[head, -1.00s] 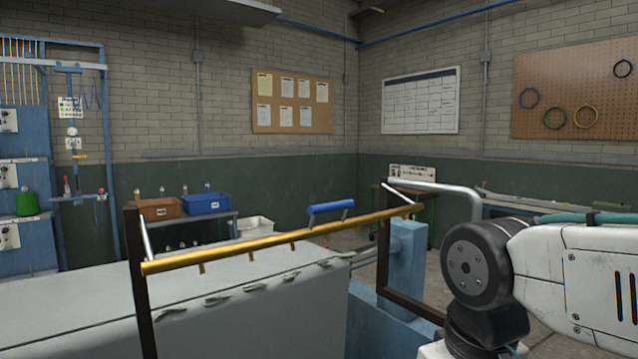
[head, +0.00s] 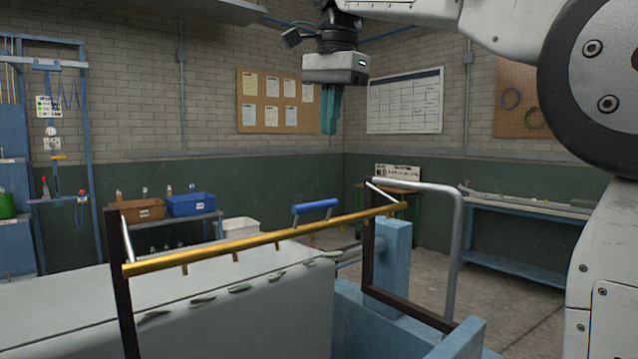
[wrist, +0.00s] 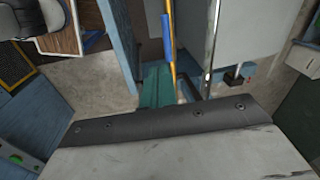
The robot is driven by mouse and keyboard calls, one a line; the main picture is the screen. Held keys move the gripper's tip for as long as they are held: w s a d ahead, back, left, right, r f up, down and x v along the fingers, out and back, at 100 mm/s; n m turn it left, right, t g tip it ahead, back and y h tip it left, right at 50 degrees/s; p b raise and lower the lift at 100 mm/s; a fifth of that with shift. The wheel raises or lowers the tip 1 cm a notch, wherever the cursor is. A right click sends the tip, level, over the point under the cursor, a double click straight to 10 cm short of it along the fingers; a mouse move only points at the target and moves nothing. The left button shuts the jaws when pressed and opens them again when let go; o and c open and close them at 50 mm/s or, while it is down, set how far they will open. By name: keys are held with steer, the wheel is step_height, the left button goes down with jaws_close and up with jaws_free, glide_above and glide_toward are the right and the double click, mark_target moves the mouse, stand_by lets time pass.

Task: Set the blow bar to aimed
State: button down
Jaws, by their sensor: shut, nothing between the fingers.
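The blow bar (head: 250,240) is a yellow pipe with short nozzles below it, held between two dark uprights over a pale grey bed. A blue handle (head: 315,206) sits on top of the bar, right of its middle. My gripper (head: 329,122), with teal fingers, is shut and empty, pointing down, high above the handle and apart from it. In the wrist view the teal fingers (wrist: 158,90) show near the middle, with the blue handle (wrist: 175,35) and yellow bar beyond them.
A silver bent tube (head: 455,240) and a blue post (head: 393,255) stand at the bar's right end. Green leaf-like pieces (head: 240,287) lie along the bed's edge (head: 60,310). Brown and blue bins (head: 190,204) stand behind. The air above the bar is free.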

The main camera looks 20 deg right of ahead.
steer(key=shift+w+a+r+m, duration=0.1)
steer(key=shift+w+r+m, duration=0.4)
steer(key=shift+w+r, duration=0.3)
steer(key=shift+s, duration=0.1)
steer(key=f, duration=0.4)
steer(key=w+f, duration=0.1)
steer(key=f, duration=0.4)
steer(key=w+f, duration=0.1)
steer(key=f, duration=0.3)
steer(key=shift+a+f, duration=0.3)
steer(key=shift+f, duration=0.05)
